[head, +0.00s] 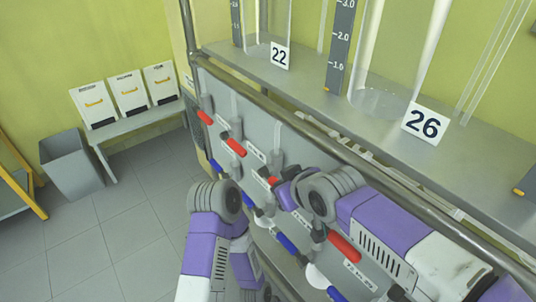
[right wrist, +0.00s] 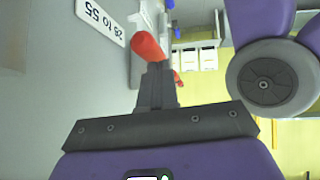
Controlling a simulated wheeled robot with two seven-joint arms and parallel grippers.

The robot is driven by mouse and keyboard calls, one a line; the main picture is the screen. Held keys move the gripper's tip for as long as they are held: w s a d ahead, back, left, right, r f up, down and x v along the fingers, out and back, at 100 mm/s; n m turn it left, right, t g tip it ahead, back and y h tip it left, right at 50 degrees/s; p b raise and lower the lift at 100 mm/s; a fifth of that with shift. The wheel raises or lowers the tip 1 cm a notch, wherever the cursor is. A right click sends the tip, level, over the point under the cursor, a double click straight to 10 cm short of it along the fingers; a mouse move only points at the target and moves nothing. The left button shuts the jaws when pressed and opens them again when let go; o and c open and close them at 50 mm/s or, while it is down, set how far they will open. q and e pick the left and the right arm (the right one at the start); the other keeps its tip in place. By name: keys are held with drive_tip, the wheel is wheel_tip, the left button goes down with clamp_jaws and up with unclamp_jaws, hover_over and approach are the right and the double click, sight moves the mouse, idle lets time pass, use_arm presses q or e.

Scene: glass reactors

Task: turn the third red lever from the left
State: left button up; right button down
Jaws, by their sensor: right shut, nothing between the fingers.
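Red levers stick out of a grey panel in the head view: the first (head: 204,117), the second (head: 236,147), the third (head: 271,181) and a fourth (head: 343,247) nearer me. The third is partly hidden by my right gripper (head: 281,187). In the right wrist view, the shut fingers of my right gripper (right wrist: 157,72) point at a red lever (right wrist: 148,47), very close to it. Nothing shows between them, and I cannot tell whether they touch the lever. My left arm shows low in the head view, but its gripper does not.
Blue levers (head: 286,243) sit below the red ones. A metal rail (head: 270,108) runs above the panel, below a shelf with glass vessels and number signs (head: 425,123). A grey bin (head: 70,165) and white boxes (head: 127,93) stand left. The tiled floor there is clear.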

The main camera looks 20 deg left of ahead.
drive_tip(key=shift+f, duration=0.1)
drive_tip(key=s+d+r+p, duration=0.2)
drive_tip(key=s+r, duration=0.1)
drive_tip(key=r, duration=0.2)
drive_tip(key=s+d+r+p, duration=0.2)
drive_tip(key=s+r, duration=0.1)
drive_tip(key=r, duration=0.2)
drive_tip(key=shift+d+r, duration=0.4)
